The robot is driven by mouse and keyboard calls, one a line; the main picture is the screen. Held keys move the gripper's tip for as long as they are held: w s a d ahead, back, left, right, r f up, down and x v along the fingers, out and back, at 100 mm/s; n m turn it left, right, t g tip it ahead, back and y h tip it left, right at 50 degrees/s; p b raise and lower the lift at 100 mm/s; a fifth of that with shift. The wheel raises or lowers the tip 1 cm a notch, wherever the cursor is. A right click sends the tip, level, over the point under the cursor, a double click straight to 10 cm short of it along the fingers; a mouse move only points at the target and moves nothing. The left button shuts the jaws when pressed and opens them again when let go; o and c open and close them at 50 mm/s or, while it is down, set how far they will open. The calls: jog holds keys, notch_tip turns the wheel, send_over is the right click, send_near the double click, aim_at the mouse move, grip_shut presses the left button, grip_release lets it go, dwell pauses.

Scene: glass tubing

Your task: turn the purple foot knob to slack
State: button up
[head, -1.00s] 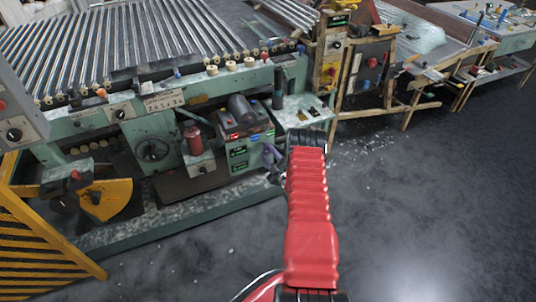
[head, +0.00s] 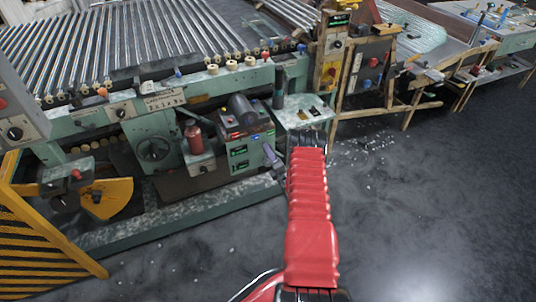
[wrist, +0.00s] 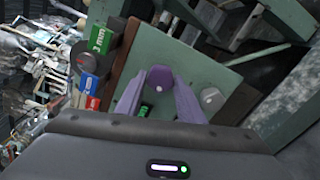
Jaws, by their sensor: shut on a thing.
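The purple foot knob (wrist: 160,75) is on a green panel in the middle of the wrist view, with a small pale mark on its face. The two purple fingers of my gripper (wrist: 160,86) reach up from below, one on each side of the knob, and are shut on it. In the head view my gripper (head: 271,157) is at the right side of the green control box (head: 241,152), low on the machine. The knob cannot be made out there; the fingers and the box hide it.
In the wrist view a grey knob (wrist: 211,97) sits right of the purple one. A green label (wrist: 100,40) and a red button (wrist: 84,64) are at the left. In the head view a red cylinder (head: 193,138) stands left of the box. The floor (head: 430,210) at right is clear.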

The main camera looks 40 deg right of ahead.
jog(key=n, duration=0.6)
jog(key=shift+w+a+f, duration=0.15)
jog(key=shift+f, duration=0.05)
jog(key=shift+n, duration=0.3)
jog(key=o, duration=0.7)
jog(key=shift+f, duration=0.1)
jog(key=o, duration=0.3)
jog(key=shift+o, duration=0.2)
jog(key=shift+s, duration=0.2)
jog(key=v, duration=1.3)
jog(key=shift+s, duration=0.25)
